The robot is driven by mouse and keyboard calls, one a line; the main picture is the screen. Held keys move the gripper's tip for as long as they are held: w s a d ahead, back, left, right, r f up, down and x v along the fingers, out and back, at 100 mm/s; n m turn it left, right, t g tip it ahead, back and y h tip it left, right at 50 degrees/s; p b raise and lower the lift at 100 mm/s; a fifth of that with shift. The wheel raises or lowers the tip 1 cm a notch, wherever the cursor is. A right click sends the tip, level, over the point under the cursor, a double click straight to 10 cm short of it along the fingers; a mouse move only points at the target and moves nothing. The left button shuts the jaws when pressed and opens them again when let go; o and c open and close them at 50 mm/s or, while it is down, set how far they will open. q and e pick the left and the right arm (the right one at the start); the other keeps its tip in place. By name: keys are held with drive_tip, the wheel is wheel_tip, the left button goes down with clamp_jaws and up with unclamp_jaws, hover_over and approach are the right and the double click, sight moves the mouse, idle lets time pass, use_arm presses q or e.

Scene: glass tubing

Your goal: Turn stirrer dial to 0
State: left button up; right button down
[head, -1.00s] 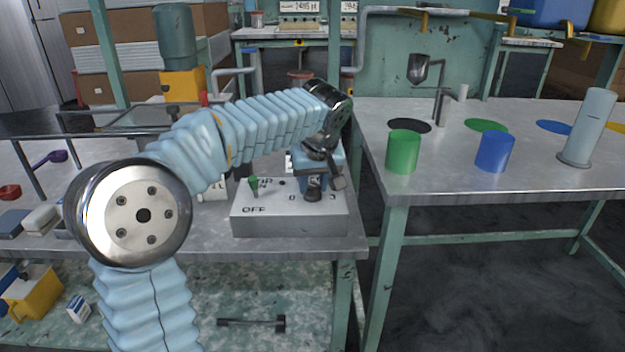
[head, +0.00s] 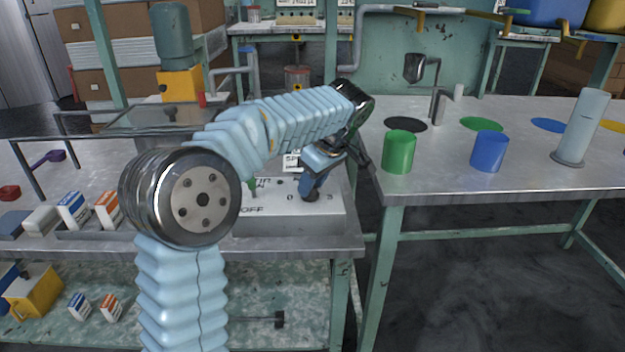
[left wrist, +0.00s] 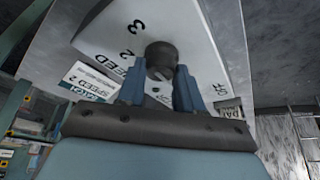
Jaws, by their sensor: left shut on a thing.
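The stirrer box (head: 290,222) is a pale grey block at the front edge of the left bench, with OFF, 0 and 3 printed on top. Its dark round dial (head: 311,194) is at the right part of the top. The dial also shows in the left wrist view (left wrist: 160,58), near the marks 2 and 3. My left gripper (head: 312,186) reaches down onto the dial, tilted, with its blue fingers shut on it. The fingers (left wrist: 160,88) sit on both sides of the dial in the left wrist view. The pointer's exact setting is hidden. My right gripper is not in view.
A green toggle (head: 252,187) stands on the box's left part. A green cup (head: 399,152), a blue cup (head: 490,151) and a tall pale cylinder (head: 585,125) stand on the right bench. A gap separates the benches. Small cartons (head: 74,210) lie at left.

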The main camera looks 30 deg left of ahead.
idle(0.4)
use_arm(q)
drive_tip(key=o, duration=1)
drive_tip(key=shift+o, duration=0.2)
drive_tip(key=shift+r, duration=0.1)
drive_tip(key=p+v, duration=0.2)
drive_tip(key=v, duration=1.1)
drive_tip(key=shift+d+r, duration=0.15)
drive_tip(key=shift+r, duration=0.1)
